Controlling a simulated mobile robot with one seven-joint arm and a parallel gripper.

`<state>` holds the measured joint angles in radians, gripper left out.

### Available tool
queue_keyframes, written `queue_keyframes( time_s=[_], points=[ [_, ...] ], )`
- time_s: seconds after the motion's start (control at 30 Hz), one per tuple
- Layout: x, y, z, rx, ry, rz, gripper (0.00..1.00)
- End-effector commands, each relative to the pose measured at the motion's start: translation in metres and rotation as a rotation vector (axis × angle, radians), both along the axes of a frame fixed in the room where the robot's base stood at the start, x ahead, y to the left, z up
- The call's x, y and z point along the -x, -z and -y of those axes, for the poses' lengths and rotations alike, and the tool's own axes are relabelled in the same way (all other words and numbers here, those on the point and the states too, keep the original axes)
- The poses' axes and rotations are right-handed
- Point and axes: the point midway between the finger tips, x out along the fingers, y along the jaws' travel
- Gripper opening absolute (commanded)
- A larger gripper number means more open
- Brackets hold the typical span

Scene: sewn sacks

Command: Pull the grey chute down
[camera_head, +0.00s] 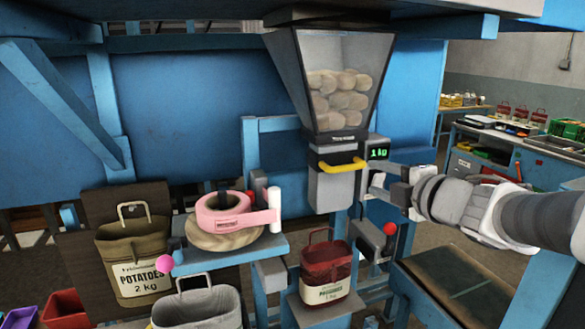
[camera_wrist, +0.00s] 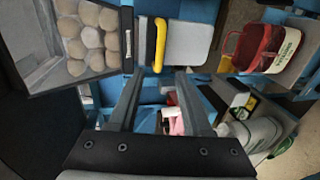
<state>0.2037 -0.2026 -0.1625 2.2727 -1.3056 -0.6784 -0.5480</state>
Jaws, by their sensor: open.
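The grey chute (camera_head: 334,191) hangs below the potato hopper (camera_head: 313,58), with a yellow handle (camera_head: 342,165) across its upper front. In the wrist view the grey chute (camera_wrist: 188,45) and yellow handle (camera_wrist: 160,42) show sideways, just beyond the fingertips. My gripper (camera_head: 377,182) is just right of the chute in the head view, partly in front of the scale's post. In the wrist view my gripper (camera_wrist: 160,74) is open and empty, its two fingers pointing toward the handle. The handle lies roughly in line with the gap, apart from the fingers as far as I can tell.
A display (camera_head: 377,153) reading 1 kg sits right of the chute. A red potato sack (camera_head: 326,272) stands below the chute. A red-knobbed lever (camera_head: 389,230) is at lower right. A shelf (camera_head: 225,258) with a pink tape roll (camera_head: 222,212) is at left.

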Motion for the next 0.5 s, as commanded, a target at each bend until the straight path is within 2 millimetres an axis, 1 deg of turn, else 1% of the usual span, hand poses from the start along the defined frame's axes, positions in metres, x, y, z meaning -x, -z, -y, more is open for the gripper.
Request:
queue_keyframes(
  time_s=[0.03,0.1,0.5],
  points=[
    [-0.010,0.004,-0.004,-0.002,-0.002,-0.004,0.49],
    [-0.022,0.007,-0.007,-0.001,-0.002,-0.002,0.49],
    [-0.089,0.021,-0.030,-0.002,-0.002,-0.002,0.49]
  ],
)
